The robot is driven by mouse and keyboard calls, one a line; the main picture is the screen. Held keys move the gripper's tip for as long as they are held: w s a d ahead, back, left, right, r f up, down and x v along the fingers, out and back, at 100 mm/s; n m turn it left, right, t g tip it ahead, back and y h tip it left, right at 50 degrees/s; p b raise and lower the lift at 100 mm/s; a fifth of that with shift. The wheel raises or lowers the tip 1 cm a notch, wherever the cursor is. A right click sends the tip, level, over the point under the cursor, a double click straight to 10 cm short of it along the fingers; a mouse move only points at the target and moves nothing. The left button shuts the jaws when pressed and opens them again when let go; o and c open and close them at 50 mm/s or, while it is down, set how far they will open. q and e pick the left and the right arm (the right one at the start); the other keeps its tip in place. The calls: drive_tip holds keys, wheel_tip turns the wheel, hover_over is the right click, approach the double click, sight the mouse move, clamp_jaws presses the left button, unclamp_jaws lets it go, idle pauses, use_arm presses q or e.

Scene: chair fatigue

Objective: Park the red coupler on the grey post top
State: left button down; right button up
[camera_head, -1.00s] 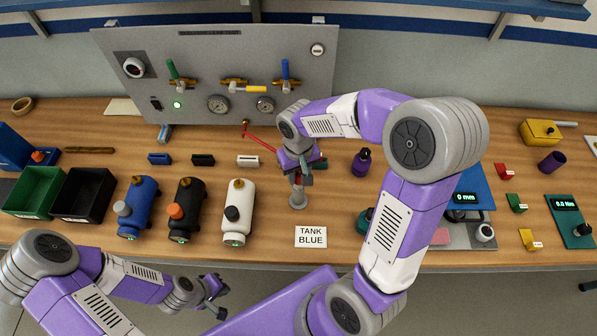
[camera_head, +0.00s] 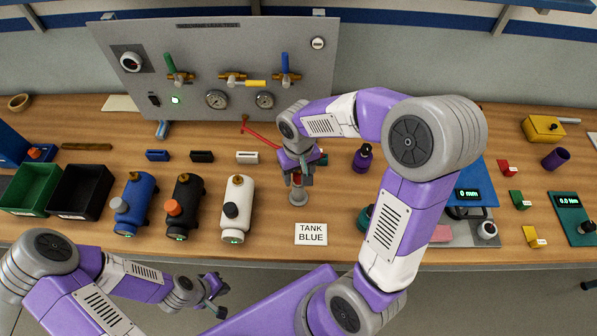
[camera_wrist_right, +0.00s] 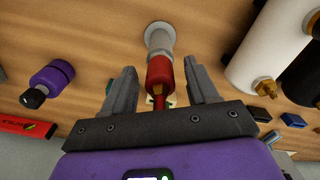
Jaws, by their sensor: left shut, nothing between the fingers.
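The red coupler (camera_wrist_right: 158,76) stands in line with the grey post (camera_wrist_right: 159,38) in the right wrist view, its red body meeting the post top and its brass end toward my wrist. My right gripper (camera_wrist_right: 162,82) has its two fingers apart on either side of the coupler, with a visible gap on each side. In the head view the right gripper (camera_head: 298,178) is just above the grey post (camera_head: 298,197), and the coupler is mostly hidden there. My left gripper (camera_head: 217,296) is shut and empty, low in front of the table.
A red hose (camera_head: 262,138) runs from the panel (camera_head: 215,60) toward the right gripper. A TANK BLUE card (camera_head: 311,234) lies in front.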

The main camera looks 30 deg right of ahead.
wheel_tip(320, 180, up, 8)
drive_tip(key=shift+f+p, duration=0.15)
drive_tip(key=shift+p, duration=0.4)
idle(0.5)
